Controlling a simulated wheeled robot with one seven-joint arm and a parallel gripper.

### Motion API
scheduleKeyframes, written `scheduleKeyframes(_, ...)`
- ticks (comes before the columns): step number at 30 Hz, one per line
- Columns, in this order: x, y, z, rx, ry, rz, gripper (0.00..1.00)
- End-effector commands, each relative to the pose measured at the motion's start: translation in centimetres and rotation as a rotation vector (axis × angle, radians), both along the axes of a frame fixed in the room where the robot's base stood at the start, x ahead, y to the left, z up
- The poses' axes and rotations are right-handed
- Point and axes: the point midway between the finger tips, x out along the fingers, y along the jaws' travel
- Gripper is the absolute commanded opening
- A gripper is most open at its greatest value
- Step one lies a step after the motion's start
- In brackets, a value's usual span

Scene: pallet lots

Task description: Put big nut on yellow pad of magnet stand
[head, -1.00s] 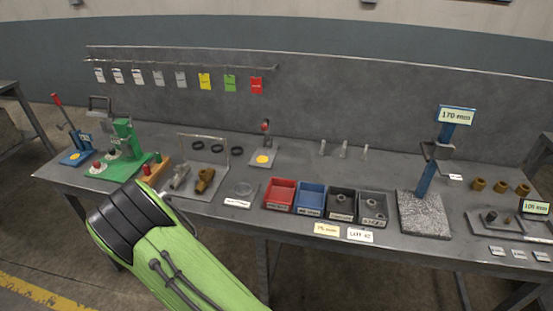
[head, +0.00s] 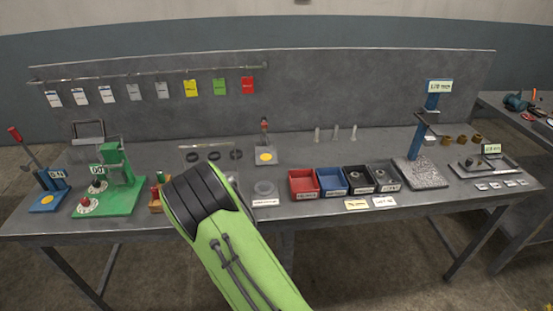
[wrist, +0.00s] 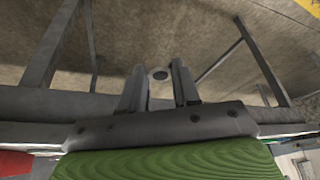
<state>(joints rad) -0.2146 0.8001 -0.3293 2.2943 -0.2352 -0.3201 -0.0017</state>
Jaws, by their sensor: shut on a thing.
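The magnet stand (head: 265,133) is at the back middle of the bench in the head view, with an upright post and a grey base plate. Its round yellow pad (head: 265,157) is bare. In the wrist view my gripper (wrist: 160,72) is shut on a small grey ring-shaped piece with a dark centre, which looks like the big nut (wrist: 160,70), between the fingertips. The floor and bench legs show behind it. In the head view my green arm covers the front left-middle of the bench, and my gripper and the nut are hidden there.
Red (head: 303,184), blue (head: 332,182), black and grey bins stand right of the arm; the last two hold parts. A blue lever press (head: 47,199) with another yellow spot and a green fixture (head: 120,180) are at left. A blue post (head: 420,140) stands at right.

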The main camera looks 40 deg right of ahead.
Motion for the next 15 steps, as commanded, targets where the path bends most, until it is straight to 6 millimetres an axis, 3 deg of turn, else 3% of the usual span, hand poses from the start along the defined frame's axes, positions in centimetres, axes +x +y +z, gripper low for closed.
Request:
scheduleKeyframes(11, 0.0, 0.0, -3.4, 0.0, 0.0, 0.0, 0.01)
scheduleKeyframes(15, -0.2, -0.1, -3.3, 0.003, 0.01, -0.004, 0.01)
